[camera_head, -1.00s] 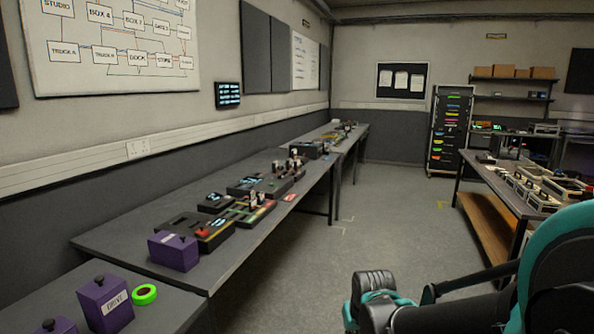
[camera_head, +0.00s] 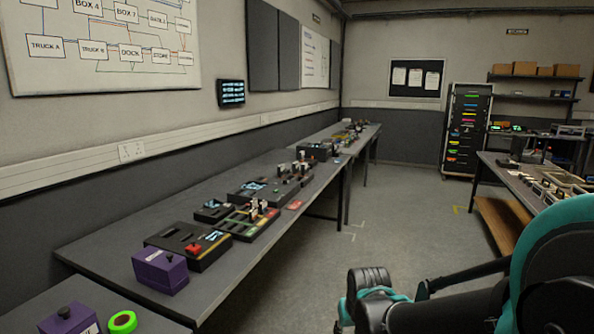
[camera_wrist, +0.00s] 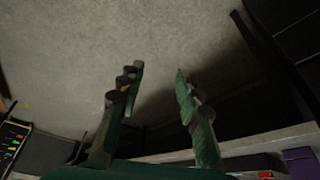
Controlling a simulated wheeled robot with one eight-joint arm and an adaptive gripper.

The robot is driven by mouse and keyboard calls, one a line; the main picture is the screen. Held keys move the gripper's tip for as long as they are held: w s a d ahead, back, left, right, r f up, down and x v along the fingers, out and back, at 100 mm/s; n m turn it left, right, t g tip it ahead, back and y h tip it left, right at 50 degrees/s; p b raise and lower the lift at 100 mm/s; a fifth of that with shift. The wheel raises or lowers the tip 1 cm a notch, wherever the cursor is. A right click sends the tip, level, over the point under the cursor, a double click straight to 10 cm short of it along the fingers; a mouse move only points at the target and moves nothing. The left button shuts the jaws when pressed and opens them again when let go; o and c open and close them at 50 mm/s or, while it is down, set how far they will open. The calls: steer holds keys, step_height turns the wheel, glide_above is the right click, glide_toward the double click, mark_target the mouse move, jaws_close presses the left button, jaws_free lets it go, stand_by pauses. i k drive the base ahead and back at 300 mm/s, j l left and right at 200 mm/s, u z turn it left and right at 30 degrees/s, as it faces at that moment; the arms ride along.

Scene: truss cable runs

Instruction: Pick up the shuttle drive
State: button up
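A purple box (camera_head: 65,319) with a black knob stands on the near table at the lower left, cut off by the frame; its label is partly visible. A second purple box (camera_head: 160,270) with a dark knob and a white label stands at the near end of the long bench. I cannot tell which thing is the shuttle drive. In the wrist view my gripper (camera_wrist: 159,70) has its two green fingers spread, with only grey floor between them. A purple thing (camera_wrist: 301,160) shows at that view's lower right, apart from the fingers.
A bright green tape ring (camera_head: 122,322) lies beside the nearer purple box. Black units (camera_head: 188,245) with coloured parts line the long bench (camera_head: 105,245) along the left wall. Another bench (camera_head: 520,180) stands at right, a rack (camera_head: 466,130) at back. The floor (camera_head: 395,215) between is clear.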

mark_target(304, 166)
steer(key=i+l+u, duration=0.15)
steer(key=i, duration=0.45)
steer(key=i+l+u, duration=0.1)
steer(key=i+l, duration=0.35)
steer(key=i, duration=0.15)
steer(key=i+l+u, duration=0.15)
steer(key=i+l, duration=0.25)
steer(key=i, duration=0.2)
